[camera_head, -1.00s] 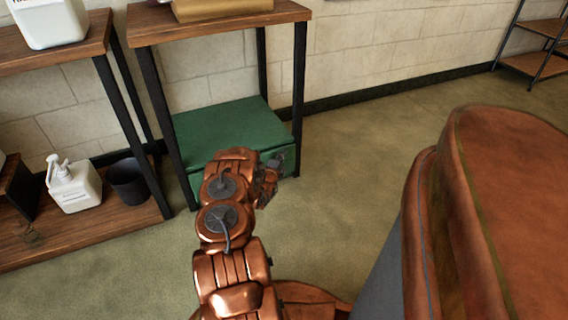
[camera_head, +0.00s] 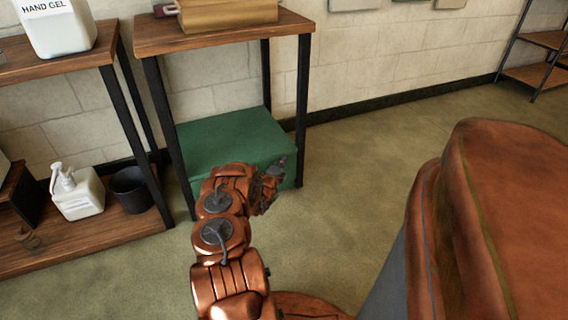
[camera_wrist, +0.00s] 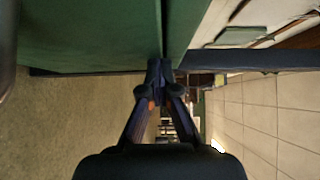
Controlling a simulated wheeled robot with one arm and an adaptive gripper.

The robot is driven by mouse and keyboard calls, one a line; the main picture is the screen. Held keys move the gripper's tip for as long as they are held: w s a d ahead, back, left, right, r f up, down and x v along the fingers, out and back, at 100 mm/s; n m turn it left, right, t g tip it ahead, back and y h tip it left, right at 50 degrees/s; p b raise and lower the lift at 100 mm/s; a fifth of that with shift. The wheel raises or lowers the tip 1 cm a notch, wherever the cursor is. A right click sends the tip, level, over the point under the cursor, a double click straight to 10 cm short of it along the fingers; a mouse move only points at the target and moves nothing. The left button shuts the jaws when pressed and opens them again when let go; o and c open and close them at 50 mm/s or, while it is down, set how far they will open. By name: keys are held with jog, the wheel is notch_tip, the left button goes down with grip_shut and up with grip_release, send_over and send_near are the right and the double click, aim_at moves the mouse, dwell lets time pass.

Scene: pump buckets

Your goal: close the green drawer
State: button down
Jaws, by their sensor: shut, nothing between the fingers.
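The green drawer unit (camera_head: 236,141) sits on the floor under the wooden table with black legs. In the head view my arm hides most of its front. In the wrist view its green front (camera_wrist: 90,35) fills the upper left, with a dark seam beside a narrow green strip. My gripper (camera_head: 272,172) is at the unit's front right corner. In the wrist view my gripper (camera_wrist: 160,70) is shut and empty, its tips at or very near the green surface by the seam. Contact and how far the drawer stands out cannot be told.
The table (camera_head: 215,36) stands over the green unit, its black legs close to my arm. A left shelf (camera_head: 80,232) holds a white pump bottle (camera_head: 77,192) and a dark bucket (camera_head: 130,189). The floor to the right is open.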

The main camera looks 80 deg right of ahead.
jog(key=shift+w+d+r, duration=0.35)
jog(key=shift+w+r, duration=0.1)
jog(key=shift+w, duration=0.05)
jog(key=s+a+f+p, duration=0.1)
jog(key=a+p, duration=0.3)
jog(key=a, duration=0.9)
jog(key=shift+s+a, duration=0.35)
jog(key=shift+s, duration=0.2)
